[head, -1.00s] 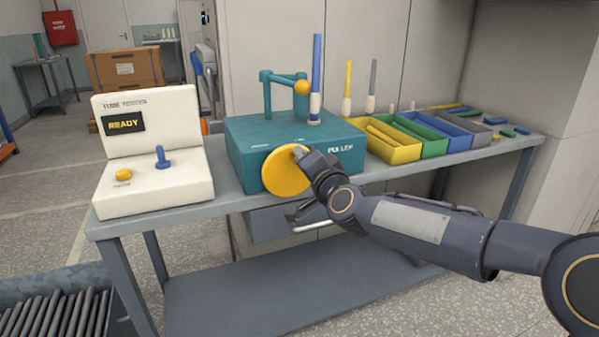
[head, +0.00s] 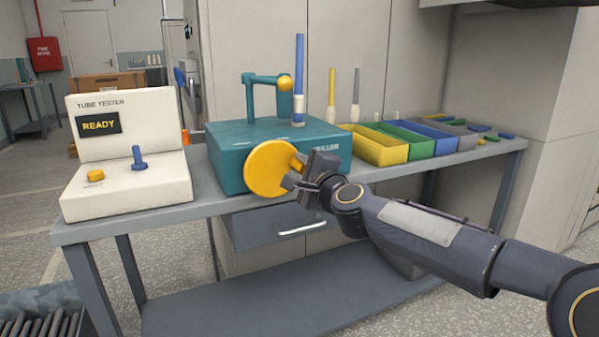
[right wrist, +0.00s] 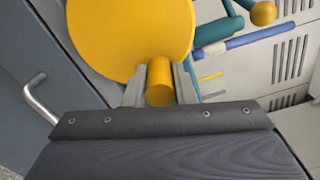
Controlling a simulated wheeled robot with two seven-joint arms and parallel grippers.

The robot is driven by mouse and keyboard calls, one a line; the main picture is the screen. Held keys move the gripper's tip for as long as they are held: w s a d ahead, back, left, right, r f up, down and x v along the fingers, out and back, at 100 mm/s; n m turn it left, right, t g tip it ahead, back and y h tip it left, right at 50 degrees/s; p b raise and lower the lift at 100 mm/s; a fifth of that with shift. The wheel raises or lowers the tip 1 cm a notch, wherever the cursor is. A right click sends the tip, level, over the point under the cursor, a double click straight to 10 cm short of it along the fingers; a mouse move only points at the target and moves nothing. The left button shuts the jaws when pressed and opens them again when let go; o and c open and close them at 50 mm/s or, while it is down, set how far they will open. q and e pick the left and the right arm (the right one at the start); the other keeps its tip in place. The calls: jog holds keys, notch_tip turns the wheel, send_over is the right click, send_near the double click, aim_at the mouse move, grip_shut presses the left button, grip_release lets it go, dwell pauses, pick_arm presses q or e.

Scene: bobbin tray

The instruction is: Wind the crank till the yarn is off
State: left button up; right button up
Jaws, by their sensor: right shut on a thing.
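The crank is a yellow disc (head: 268,170) with a yellow peg handle (head: 297,162), on the front of a teal machine (head: 230,146). My right gripper (head: 299,172) is at the disc's right side. The right wrist view shows its two fingers (right wrist: 160,88) shut around the handle (right wrist: 159,75), with the disc (right wrist: 130,35) just beyond. On the machine's top stands a tall blue tube (head: 299,70) with a whitish band (head: 299,108) around its lower part; I cannot tell how much yarn is there. A teal arm with an orange ball (head: 285,84) is beside it. My left gripper is out of view.
A white tube tester (head: 120,170) reading READY stands at the left of the grey table (head: 150,221). Yellow, green, blue and grey bins (head: 380,153) line the right. Yellow and grey tubes stand behind the machine. A drawer handle (head: 302,229) is below the crank.

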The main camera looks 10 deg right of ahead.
jog(key=shift+f+m+b, duration=0.3)
jog(key=shift+m, duration=0.2)
jog(key=o, duration=1)
jog(key=shift+d, duration=0.1)
jog(key=b+v, duration=0.1)
jog(key=v, duration=0.6)
jog(key=shift+s, duration=0.35)
jog(key=shift+d, duration=0.1)
